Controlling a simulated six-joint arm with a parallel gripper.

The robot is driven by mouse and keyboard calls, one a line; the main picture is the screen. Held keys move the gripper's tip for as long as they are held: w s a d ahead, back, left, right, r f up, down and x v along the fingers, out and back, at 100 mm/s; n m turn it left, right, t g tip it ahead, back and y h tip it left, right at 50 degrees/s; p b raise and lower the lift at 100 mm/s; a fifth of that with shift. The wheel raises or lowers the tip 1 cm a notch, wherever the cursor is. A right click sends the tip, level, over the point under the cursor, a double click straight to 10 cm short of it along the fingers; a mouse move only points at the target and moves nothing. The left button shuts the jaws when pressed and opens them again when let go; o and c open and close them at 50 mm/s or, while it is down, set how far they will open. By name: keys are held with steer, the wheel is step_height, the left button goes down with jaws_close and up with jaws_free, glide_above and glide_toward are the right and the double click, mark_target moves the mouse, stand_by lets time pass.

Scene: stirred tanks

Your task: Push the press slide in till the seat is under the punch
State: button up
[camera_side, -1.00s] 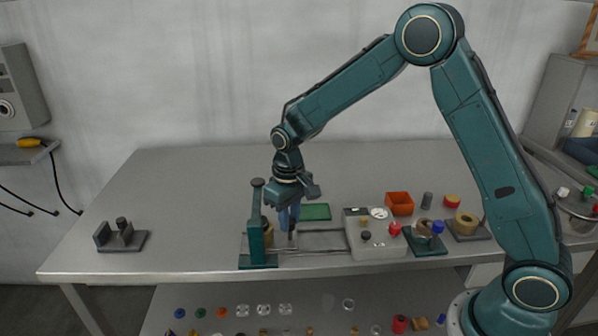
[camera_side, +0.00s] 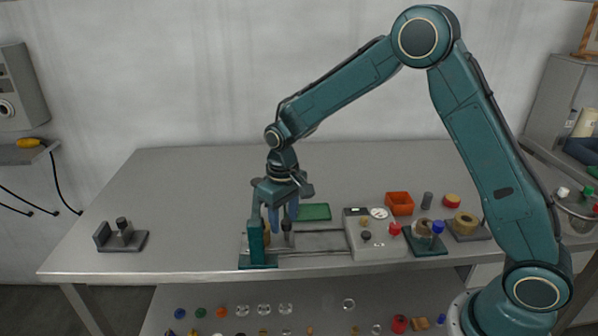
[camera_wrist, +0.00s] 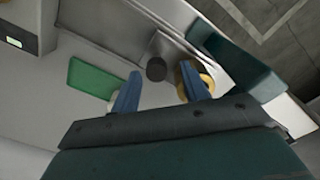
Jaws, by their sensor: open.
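The press has a teal frame (camera_side: 257,245) at the left end of a pair of pale rails (camera_side: 318,242). It also shows in the wrist view (camera_wrist: 240,65). A tan ring (camera_wrist: 203,76) sits close by the frame, partly hidden by a finger. A dark round knob (camera_wrist: 156,68) stands on the slide side of the frame; it shows below my fingers in the side view (camera_side: 287,227). My gripper (camera_side: 283,215) is open above the press end, its blue fingers spread, the knob appearing between them in the wrist view (camera_wrist: 160,86). The seat and punch are largely hidden by my gripper.
A grey control box (camera_side: 376,240) with a red knob stands at the rails' right end. A green mat (camera_side: 315,212) lies behind the rails. An orange bin (camera_side: 399,203) is at the back right. A dark bracket (camera_side: 121,237) stands far left, with clear table between.

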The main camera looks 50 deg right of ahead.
step_height(320, 180, up, 14)
steer(key=shift+f, duration=0.25)
stand_by(0.4)
steer(key=s+d+r+t, duration=0.3)
steer(key=s+r, duration=0.5)
steer(key=s, duration=0.6)
steer(key=s+d+f+t, duration=0.1)
steer(key=s+f+t, duration=0.1)
steer(key=s, duration=1.2)
steer(key=shift+s+t, duration=0.3)
steer(key=shift+s, duration=0.05)
